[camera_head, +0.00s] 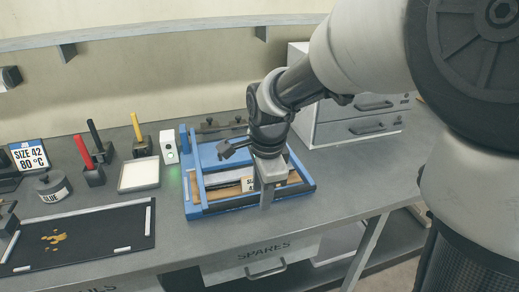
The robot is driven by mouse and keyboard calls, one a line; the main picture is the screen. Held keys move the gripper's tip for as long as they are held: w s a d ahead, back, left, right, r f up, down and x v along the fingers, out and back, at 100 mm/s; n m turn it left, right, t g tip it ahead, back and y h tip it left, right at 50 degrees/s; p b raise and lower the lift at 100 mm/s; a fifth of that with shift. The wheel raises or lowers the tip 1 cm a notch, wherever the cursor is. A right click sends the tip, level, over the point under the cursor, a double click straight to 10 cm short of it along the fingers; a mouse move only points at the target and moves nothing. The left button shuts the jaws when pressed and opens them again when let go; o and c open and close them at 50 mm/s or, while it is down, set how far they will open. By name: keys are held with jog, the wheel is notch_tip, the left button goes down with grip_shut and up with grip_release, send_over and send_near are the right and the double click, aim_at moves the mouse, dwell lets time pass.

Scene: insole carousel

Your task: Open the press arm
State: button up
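The blue press (191,196) stands on the grey bench, left of the picture's middle. A blue panel (210,156) lies toward its back, and a brown strip with a small white label runs along its front part. I cannot tell for sure which part is the press arm. A dark bar (222,127) shows behind the press. My gripper (267,194) points down over the right front of the press and hides part of it. Its fingers overlap in this view, so I cannot see a gap or whether they touch the press.
A white box with a green light (169,147) stands left of the press. A white tray (139,174), tools with red, black and yellow handles, a glue pot (53,187) and a dark mat (110,232) lie further left. A drawer cabinet (345,128) stands behind right.

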jog(key=shift+f, duration=0.15)
grip_shut()
